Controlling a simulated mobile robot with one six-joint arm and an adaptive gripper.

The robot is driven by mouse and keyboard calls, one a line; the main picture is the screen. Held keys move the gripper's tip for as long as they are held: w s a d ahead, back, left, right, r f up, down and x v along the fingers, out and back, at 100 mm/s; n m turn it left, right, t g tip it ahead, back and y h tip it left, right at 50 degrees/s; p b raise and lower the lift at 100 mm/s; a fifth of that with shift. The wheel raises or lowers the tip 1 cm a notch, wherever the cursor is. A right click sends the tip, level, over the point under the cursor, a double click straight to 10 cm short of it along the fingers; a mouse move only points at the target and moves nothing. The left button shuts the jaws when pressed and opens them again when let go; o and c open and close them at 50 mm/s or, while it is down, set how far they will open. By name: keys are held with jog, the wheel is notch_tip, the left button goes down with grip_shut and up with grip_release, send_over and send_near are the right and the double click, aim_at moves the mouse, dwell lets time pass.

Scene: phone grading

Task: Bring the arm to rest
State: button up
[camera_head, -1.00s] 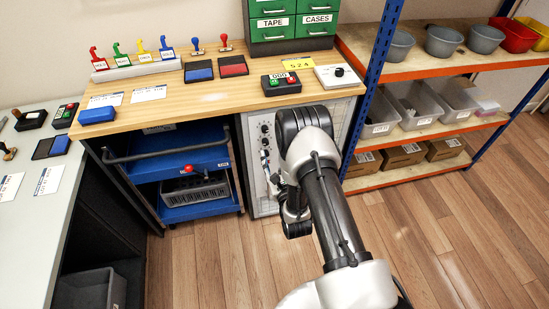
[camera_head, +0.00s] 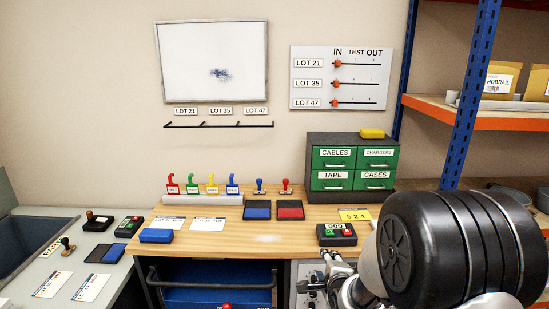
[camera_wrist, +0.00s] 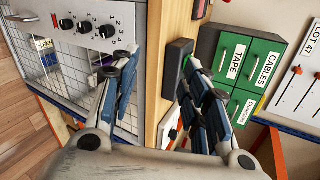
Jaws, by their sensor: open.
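My gripper (camera_wrist: 155,85) shows in the wrist view with its two fingers spread apart and nothing between them. The front edge of the wooden bench (camera_wrist: 163,60) lies beyond the gap between the fingers. In the head view my gripper (camera_head: 335,265) is small and partly cut off, at the bench's front edge just below the black button box (camera_head: 337,234). A large black joint of my arm hides the bench's right end. In the wrist view the dark box (camera_wrist: 178,62) is close to the right finger; I cannot tell whether they touch.
A green drawer cabinet (camera_head: 352,159) stands at the back of the bench. Ink pads, stamps and a blue block (camera_head: 156,236) lie to the left. Shelving with a blue post (camera_head: 470,105) is at right. A metal panel with knobs (camera_wrist: 95,25) is below the bench.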

jog(key=s+r+n+g, duration=0.3)
jog(key=s+r+n, duration=0.3)
jog(key=s+r, duration=0.25)
jog(key=s+r+n+g, duration=0.2)
jog(key=s+n, duration=0.5)
jog(key=s, duration=0.7)
jog(key=s+r+n+g, duration=0.2)
jog(key=s+n, duration=0.4)
jog(key=s, duration=0.9)
jog(key=shift+a+n+g, duration=0.2)
jog(key=shift+n+g, duration=0.2)
jog(key=shift+g, duration=0.1)
